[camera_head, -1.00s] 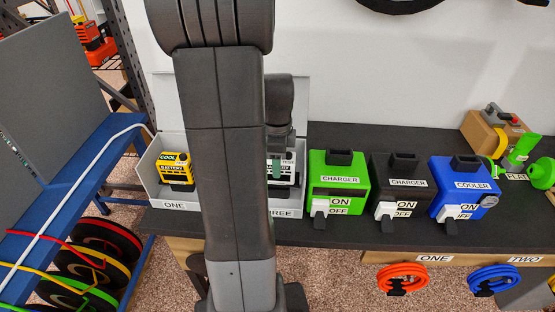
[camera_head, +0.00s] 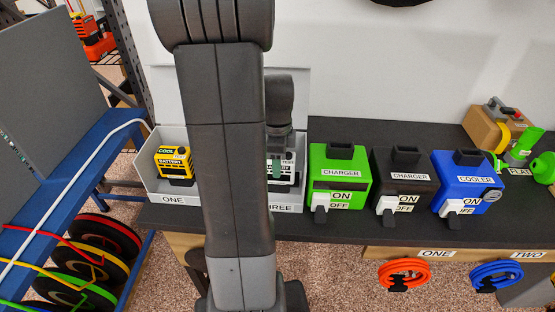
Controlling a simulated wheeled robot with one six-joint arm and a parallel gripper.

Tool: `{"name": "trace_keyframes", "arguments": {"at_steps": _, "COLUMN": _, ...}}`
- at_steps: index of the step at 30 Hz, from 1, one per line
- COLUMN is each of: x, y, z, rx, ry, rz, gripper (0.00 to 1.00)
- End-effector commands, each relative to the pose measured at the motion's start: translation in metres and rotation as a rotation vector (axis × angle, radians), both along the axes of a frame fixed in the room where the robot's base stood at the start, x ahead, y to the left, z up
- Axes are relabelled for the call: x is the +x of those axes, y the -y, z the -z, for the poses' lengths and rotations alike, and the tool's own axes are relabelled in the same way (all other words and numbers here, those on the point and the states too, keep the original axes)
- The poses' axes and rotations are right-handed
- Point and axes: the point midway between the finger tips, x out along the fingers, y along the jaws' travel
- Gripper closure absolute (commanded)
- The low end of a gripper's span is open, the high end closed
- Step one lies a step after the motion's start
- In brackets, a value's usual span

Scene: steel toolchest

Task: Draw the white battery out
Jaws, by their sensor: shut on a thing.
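The white battery (camera_head: 288,171) stands in the right part of a grey bin, near the label THREE. My gripper (camera_head: 277,168) is over it, seen only in part, and is shut on it. My own arm hides the middle of the bin and the battery's left side. I cannot tell whether the battery is clear of the bin floor. A yellow battery (camera_head: 174,164) labelled COOL sits in the left part of the grey bin (camera_head: 152,180), above the label ONE.
A brown block with tools (camera_head: 487,128) is at the far right. A blue rack (camera_head: 75,190) stands left.

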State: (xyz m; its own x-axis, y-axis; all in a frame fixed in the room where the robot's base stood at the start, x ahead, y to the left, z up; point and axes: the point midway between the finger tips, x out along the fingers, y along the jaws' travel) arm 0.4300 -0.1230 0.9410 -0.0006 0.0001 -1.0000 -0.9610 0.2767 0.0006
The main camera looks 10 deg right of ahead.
Motion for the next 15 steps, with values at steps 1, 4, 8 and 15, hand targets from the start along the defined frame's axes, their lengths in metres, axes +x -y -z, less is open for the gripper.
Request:
{"name": "trace_keyframes", "arguments": {"at_steps": 1, "x": 0.0003, "y": 0.0001, "z": 0.0002, "rx": 0.0, "ry": 0.001, "rz": 0.0, "gripper": 0.47}}
{"name": "trace_keyframes", "arguments": {"at_steps": 4, "x": 0.0003, "y": 0.0001, "z": -0.0002, "rx": 0.0, "ry": 0.001, "rz": 0.0, "gripper": 0.28}}
{"name": "trace_keyframes", "arguments": {"at_steps": 8, "x": 0.0002, "y": 0.0001, "z": -0.0001, "rx": 0.0, "ry": 0.001, "rz": 0.0, "gripper": 0.26}}
{"name": "trace_keyframes", "arguments": {"at_steps": 15, "x": 0.0002, "y": 0.0, "z": -0.0039, "rx": 0.0, "ry": 0.001, "rz": 0.0, "gripper": 0.26}}
